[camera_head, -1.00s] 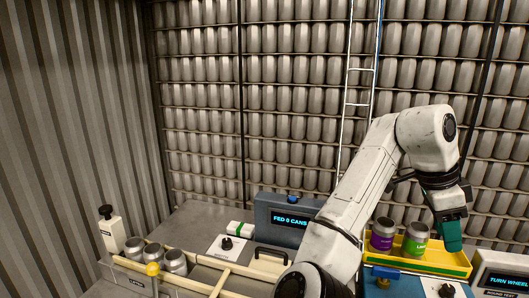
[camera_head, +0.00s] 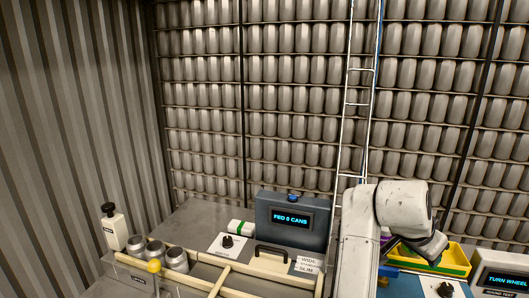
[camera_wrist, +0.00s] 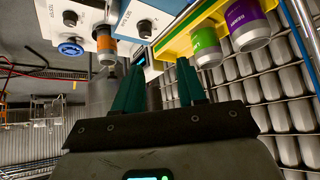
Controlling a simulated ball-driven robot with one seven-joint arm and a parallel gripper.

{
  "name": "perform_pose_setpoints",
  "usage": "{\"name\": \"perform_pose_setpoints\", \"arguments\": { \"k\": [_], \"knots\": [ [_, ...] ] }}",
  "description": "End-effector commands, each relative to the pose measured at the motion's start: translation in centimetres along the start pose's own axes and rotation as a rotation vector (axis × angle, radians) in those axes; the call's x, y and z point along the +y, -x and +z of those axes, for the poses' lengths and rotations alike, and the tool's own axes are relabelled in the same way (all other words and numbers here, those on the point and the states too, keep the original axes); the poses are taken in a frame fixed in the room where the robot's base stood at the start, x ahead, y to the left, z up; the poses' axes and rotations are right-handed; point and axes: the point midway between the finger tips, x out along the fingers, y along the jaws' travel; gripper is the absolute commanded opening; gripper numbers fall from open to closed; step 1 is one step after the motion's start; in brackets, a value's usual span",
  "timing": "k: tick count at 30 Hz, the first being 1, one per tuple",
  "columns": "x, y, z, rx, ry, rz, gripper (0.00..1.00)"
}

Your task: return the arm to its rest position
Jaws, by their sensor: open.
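My arm (camera_head: 361,240) is folded low at the right of the head view. My gripper shows in the wrist view (camera_wrist: 158,82), with its two teal fingers apart and nothing between them. In the head view the fingers are hidden behind or below my arm. A yellow tray (camera_head: 459,258) stands just behind my arm.
A blue-grey box reading "FED 0 CANS" (camera_head: 291,220) stands left of my arm. Further left are several grey cans (camera_head: 155,250) by a rail and a white pump bottle (camera_head: 113,228). A "TURN WHEEL" display (camera_head: 505,281) is at far right. Shelves of cans line the back.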

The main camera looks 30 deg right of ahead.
Motion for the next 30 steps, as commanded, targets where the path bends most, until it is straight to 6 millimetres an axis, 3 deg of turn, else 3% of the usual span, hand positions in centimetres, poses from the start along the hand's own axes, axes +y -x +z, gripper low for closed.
{"name": "perform_pose_setpoints", "arguments": {
  "k": [8, 13, 21, 28, 30],
  "knots": [
    [-1.9, -2.3, 8.8, 0.059, 0.539, -0.262, 0.40],
    [-1.5, -2.7, 16.5, 0.029, 0.866, -0.439, 0.40],
    [2.3, -1.7, 28.2, -0.087, 1.249, -0.703, 0.40],
    [6.7, 0.2, 35.4, -0.201, 1.440, -0.885, 0.40],
    [7.6, -2.4, 36.7, -0.225, 1.450, -0.850, 0.40]
  ]
}}
